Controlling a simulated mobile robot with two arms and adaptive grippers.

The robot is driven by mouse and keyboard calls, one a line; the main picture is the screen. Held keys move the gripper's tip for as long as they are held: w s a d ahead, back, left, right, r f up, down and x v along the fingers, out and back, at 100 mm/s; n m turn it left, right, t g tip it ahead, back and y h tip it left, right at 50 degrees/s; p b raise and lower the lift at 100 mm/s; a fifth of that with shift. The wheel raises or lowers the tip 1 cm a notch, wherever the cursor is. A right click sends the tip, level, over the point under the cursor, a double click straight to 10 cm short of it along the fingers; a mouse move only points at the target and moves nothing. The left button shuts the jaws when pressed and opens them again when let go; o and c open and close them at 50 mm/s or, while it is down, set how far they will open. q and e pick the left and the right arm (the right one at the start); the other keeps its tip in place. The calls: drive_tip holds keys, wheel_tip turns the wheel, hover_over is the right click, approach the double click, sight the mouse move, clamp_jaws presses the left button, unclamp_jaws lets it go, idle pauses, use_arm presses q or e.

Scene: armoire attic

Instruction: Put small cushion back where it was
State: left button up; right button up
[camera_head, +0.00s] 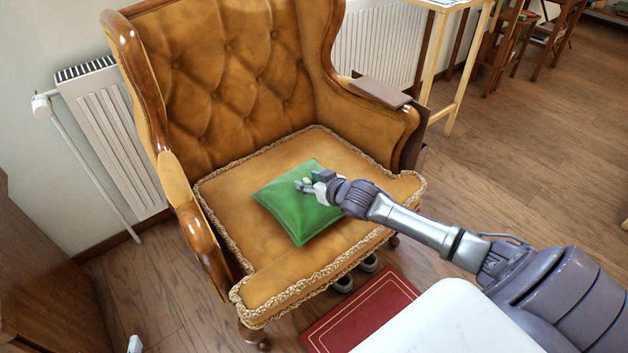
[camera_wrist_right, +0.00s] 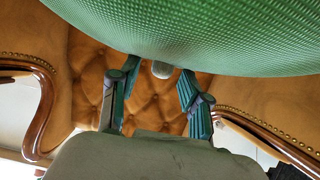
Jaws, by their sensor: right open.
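The small green cushion (camera_head: 299,215) lies on the seat of the tan tufted armchair (camera_head: 220,195), around the middle of the seat. My right gripper (camera_head: 312,184) is open over the cushion's upper right part in the head view. In the right wrist view the cushion (camera_wrist_right: 200,35) fills the top of the picture. The spread fingers of my right gripper (camera_wrist_right: 158,82) show just below its edge, with the chair's tufted back (camera_wrist_right: 155,108) behind them. I cannot tell whether the fingers touch the cushion. My left gripper is not clearly seen.
The chair's wooden-trimmed arms (camera_head: 197,235) flank the seat. A brown tray (camera_head: 381,93) rests on the right arm. Radiators (camera_head: 110,130) stand behind, and a light wooden table (camera_head: 452,75) stands at the right.

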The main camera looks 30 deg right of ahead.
drive_tip(key=shift+s+r, duration=0.1)
drive_tip(key=shift+r, duration=0.05)
drive_tip(key=p+v, duration=0.2)
drive_tip(key=v, duration=0.3)
drive_tip(key=shift+s+r, duration=0.15)
drive_tip(key=shift+s, duration=0.1)
drive_tip(key=p+v, duration=0.2)
drive_tip(key=v, duration=0.4)
use_arm(q)
drive_tip(key=s+a+f+g+y, duration=0.1)
drive_tip(key=s+a+f+g, duration=0.1)
drive_tip(key=s, duration=0.4)
drive_tip(key=s+a+f+g+y, duration=0.1)
drive_tip(key=s+a+f+g, duration=0.1)
drive_tip(key=s+f+g, duration=0.2)
drive_tip(key=s+g, duration=0.2)
drive_tip(key=s, duration=0.1)
drive_tip(key=shift+a+f+n+g, duration=0.2)
drive_tip(key=shift+a+n+g, duration=0.1)
drive_tip(key=shift+a+g, duration=0.1)
use_arm(e)
drive_tip(key=s+a+f+g, duration=0.2)
drive_tip(key=s+a+g, duration=0.2)
drive_tip(key=s+a, duration=0.4)
drive_tip(key=s+a+f+n+g, duration=0.1)
drive_tip(key=s+a+g, duration=0.4)
drive_tip(key=s+a, duration=0.4)
drive_tip(key=s, duration=0.6)
drive_tip(key=shift+s+f, duration=0.3)
drive_tip(key=shift+f, duration=0.1)
